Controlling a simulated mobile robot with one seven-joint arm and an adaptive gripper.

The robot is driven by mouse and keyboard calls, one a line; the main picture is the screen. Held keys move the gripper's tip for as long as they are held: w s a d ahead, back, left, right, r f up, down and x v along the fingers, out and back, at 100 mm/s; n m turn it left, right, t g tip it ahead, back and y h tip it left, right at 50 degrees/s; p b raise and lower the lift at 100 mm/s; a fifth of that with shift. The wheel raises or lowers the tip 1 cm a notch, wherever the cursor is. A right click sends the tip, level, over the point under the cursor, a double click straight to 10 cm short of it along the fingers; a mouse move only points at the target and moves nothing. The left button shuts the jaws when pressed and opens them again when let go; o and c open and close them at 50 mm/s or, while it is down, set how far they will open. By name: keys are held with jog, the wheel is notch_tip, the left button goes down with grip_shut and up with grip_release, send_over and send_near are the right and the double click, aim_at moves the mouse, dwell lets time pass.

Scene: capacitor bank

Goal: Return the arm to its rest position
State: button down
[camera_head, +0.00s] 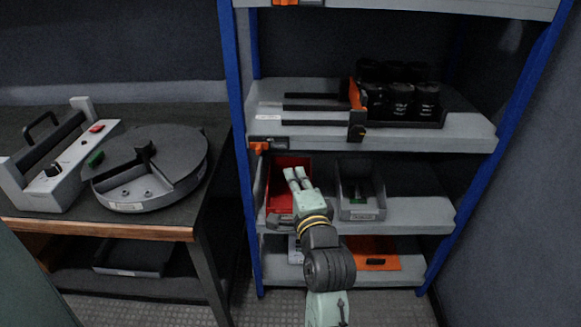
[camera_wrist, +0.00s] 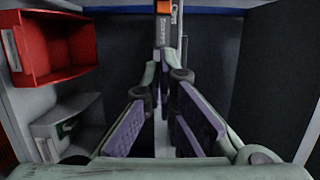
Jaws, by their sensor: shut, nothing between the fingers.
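My arm reaches up from the bottom of the head view toward the shelf rack. My gripper (camera_head: 297,178) shows as pale green fingers in front of the red bin (camera_head: 275,190), covering part of it. Whether it touches the bin cannot be told there. In the wrist view my gripper (camera_wrist: 166,80) has purple-padded fingers running up the middle, with nothing held. It is shut. The red bin (camera_wrist: 60,50) is at the upper left, apart from the fingers, and the grey bin (camera_wrist: 70,125) is below it.
The grey bin (camera_head: 360,205) stands right of my gripper on the same shelf. An orange-fronted tray (camera_head: 378,262) lies on the shelf below. Black cylinders (camera_head: 400,97) stand above. The blue rack post (camera_head: 240,130) and workbench (camera_head: 150,231) are to the left.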

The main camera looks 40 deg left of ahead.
jog(key=shift+v, duration=0.8)
